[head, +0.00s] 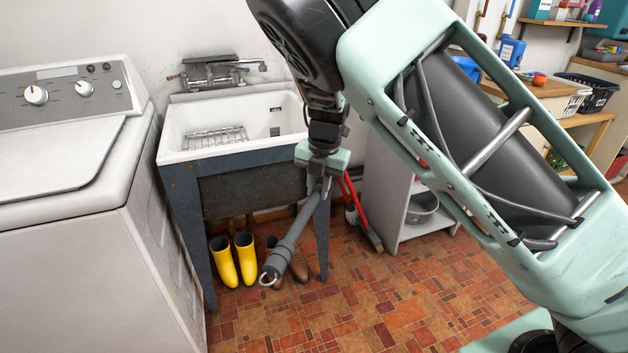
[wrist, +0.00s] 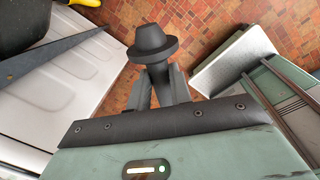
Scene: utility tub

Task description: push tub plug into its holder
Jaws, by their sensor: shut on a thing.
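My gripper (head: 318,188) is in front of the utility tub's right front leg, below the rim and outside the basin. It is shut on the tub plug (head: 290,243), a long dark grey piece that slants down and left to a pale ring at its end. In the wrist view the plug (wrist: 152,45) shows a round flange and a knob beyond my gripper's fingers (wrist: 158,88). The white tub (head: 180,140) stands on a blue-grey frame. A small dark fitting (head: 275,131) is on its inner wall. I cannot tell which part is the plug's holder.
A wire rack (head: 215,139) lies in the tub, under a wall tap (head: 215,72). A white washer (head: 80,200) stands left. Yellow boots (head: 223,262) and brown shoes are under the tub. A grey shelf (head: 395,205) stands right. Tiled floor in front is clear.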

